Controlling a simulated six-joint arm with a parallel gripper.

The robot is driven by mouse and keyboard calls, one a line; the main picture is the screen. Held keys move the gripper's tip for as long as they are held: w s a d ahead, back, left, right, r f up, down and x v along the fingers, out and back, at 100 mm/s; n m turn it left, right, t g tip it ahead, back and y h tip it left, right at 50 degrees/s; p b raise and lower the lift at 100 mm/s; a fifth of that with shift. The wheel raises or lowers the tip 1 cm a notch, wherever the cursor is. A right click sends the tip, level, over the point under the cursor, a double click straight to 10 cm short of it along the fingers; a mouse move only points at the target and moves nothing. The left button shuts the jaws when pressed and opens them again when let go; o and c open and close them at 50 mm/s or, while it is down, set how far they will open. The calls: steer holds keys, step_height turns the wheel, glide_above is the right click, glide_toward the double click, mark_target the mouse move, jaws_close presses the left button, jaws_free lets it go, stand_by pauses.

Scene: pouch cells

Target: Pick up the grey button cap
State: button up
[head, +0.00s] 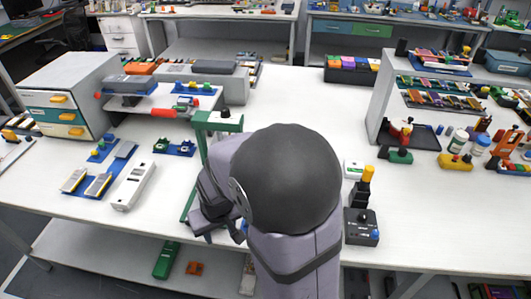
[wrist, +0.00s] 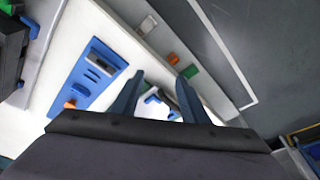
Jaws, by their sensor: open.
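I cannot pick out the grey button cap with certainty in either view. My gripper (wrist: 160,86) shows in the wrist view with its two dark fingers apart. No held thing shows between them; a small blue and white item (wrist: 155,98) lies beyond, partly hidden by the fingers. In the head view my dark, rounded arm covers the middle of the table, and the fingers cannot be made out clearly. A dark control box (head: 361,226) with a small knob on top stands right of my arm; I cannot tell if the knob is the cap.
The white table (head: 290,95) has clear room behind my arm. A green frame (head: 215,122) stands close to my arm's left. Blue plates with pouch-like pieces (head: 99,172) and a white device (head: 134,186) lie at left. Shelves of parts (head: 438,87) stand at right.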

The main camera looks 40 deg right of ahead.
steer(key=w+d+r+m+h, duration=0.1)
steer(key=w+d+m, duration=0.2)
steer(key=w+d, duration=0.35)
steer(key=w+d+r+m+h+p, duration=0.1)
steer(key=w+d+m, duration=0.15)
steer(key=d, duration=0.75)
steer(key=w+d+r+m+h, duration=0.1)
steer(key=w+d+m, duration=0.1)
steer(key=w+d, duration=0.45)
steer(key=shift+w+d+f+p, duration=0.1)
steer(key=shift+d+f+p, duration=0.45)
steer(key=shift+f, duration=0.55)
steer(key=shift+s+d+f+p, duration=0.1)
steer(key=shift+d+f+p, duration=0.45)
steer(key=shift+f, duration=0.55)
steer(key=shift+w+d+f+p, duration=0.1)
steer(key=shift+d+f+p, duration=0.25)
steer(key=shift+d+f, duration=0.55)
steer(key=shift+a+f, duration=0.2)
jaws_close()
